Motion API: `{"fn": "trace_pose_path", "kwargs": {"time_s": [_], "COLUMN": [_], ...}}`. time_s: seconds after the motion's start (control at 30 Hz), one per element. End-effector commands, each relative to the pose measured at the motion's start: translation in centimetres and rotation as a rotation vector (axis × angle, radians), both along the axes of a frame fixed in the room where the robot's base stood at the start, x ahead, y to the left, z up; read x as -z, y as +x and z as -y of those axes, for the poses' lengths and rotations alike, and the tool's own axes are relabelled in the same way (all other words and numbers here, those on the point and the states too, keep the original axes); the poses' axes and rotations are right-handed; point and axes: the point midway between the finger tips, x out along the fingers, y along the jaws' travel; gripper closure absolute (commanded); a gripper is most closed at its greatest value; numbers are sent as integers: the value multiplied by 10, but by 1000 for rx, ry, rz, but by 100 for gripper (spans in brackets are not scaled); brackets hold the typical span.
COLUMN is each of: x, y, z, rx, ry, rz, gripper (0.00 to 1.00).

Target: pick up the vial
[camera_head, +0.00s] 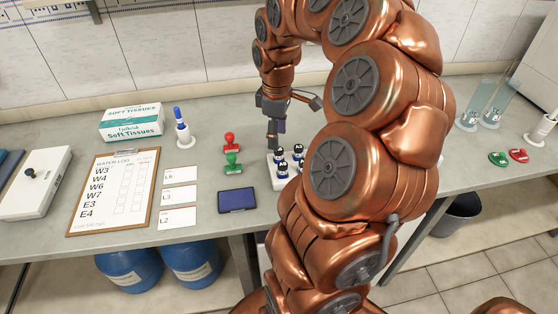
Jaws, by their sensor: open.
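Several small vials (283,169) with dark blue caps stand upright in a white rack on the bench. My arm hides the right part of the rack. My gripper (275,140) points down just above and behind the back of this group, with its fingers close to the rear caps. It is open. I cannot tell whether a finger touches a vial, and no vial is seen lifted.
Left of the rack are a blue ink pad (237,200), a green stamp (233,162), a red stamp (230,143) and paper cards (178,194). A clipboard (113,190) and tissue box (131,122) stand farther left. Glass cylinders (482,104) stand far right.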

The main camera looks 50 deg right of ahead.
Motion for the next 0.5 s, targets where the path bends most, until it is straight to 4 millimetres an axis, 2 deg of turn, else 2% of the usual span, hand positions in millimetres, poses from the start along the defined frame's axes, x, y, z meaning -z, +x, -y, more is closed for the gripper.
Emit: {"fn": "trace_pose_path", "kwargs": {"time_s": [0.5], "x": [39], "y": [-2], "z": [4], "rx": [1], "ry": [5], "rz": [-6], "gripper": [43]}}
